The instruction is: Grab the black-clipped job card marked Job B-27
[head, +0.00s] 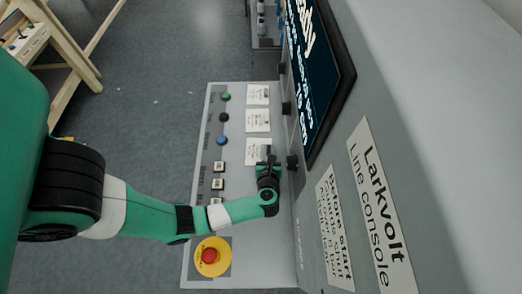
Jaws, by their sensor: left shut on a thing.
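Three pale job cards lie in a line on the grey console's sloping panel in the head view: a top card (258,94), a middle card (258,120) and a lower card (256,148). Their print is too small to read, so I cannot tell which says Job B-27. My left gripper (266,161) is at the right lower edge of the lower card, shut on it. The gripper covers that edge and any clip there. I cannot tell whether the card is lifted. My right gripper is not in view.
Left of the cards are coloured buttons (221,140) and several small switches (218,184). A red emergency stop (208,256) on yellow sits below my left forearm. The upright console face with a dark screen (322,75) and black knobs (292,162) rises close on the right.

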